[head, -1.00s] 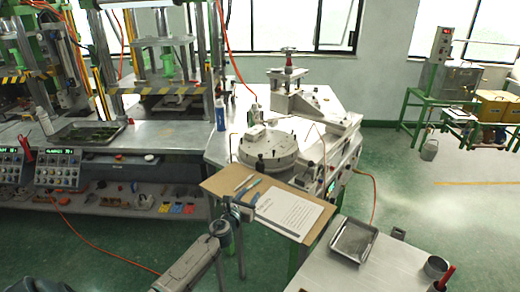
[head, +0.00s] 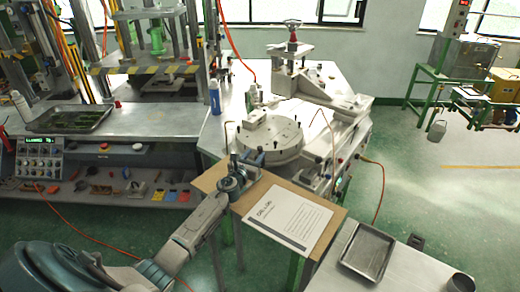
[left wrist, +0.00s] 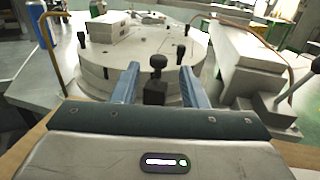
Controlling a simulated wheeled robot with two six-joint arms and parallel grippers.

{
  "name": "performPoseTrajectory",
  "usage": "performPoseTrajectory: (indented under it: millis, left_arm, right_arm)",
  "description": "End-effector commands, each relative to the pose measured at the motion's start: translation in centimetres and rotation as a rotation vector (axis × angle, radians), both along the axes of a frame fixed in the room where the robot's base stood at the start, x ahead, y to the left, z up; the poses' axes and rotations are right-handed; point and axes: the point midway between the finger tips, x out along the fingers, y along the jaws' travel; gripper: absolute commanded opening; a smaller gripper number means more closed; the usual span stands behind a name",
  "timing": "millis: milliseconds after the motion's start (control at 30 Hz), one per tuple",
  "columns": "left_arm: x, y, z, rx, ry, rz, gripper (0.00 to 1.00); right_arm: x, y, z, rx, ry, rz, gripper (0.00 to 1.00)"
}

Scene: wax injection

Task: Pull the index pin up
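The index pin, a black knob on a dark block (left wrist: 157,64), stands upright at the near rim of the round grey turntable (left wrist: 110,62) in the left wrist view. My left gripper (left wrist: 160,72) is open, with its two blue-grey fingers on either side of the pin and a visible gap on each side. In the head view my left gripper (head: 243,160) is at the near left edge of the turntable (head: 272,153). The pin is hard to make out there. My right gripper is in neither view.
A brown board with a printed sheet (head: 290,216) lies just in front of the turntable. A bent copper-coloured rod (left wrist: 57,45) and a blue can (left wrist: 40,22) stand at the left. A grey block (left wrist: 247,70) is close on the right. A metal tray (head: 368,251) sits at lower right.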

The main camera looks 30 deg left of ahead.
Motion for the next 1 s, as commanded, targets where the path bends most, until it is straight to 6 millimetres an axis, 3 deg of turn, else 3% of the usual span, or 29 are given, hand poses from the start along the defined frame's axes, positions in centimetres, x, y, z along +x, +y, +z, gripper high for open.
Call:
performPoseTrajectory:
  millis: [100, 333, 767, 967, 1000]
  left_arm:
    - [2.2, 0.3, -0.2, -0.001, -0.002, 0.001, 0.39]
    - [4.8, 0.8, -0.1, -0.001, -0.001, 0.001, 0.39]
    - [5.6, 0.9, 0.0, 0.0, 0.0, 0.0, 0.39]
    - [5.6, 0.9, 0.0, 0.0, 0.0, 0.0, 0.02]
    - [5.6, 0.9, 0.0, 0.0, 0.0, 0.0, 0.0]
  right_arm:
    - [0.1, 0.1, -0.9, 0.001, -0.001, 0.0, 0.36]
    - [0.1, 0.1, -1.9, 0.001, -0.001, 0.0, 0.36]
    - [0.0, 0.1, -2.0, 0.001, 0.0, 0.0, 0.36]
    - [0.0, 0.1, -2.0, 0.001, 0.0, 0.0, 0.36]
    - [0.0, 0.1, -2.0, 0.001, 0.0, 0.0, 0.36]
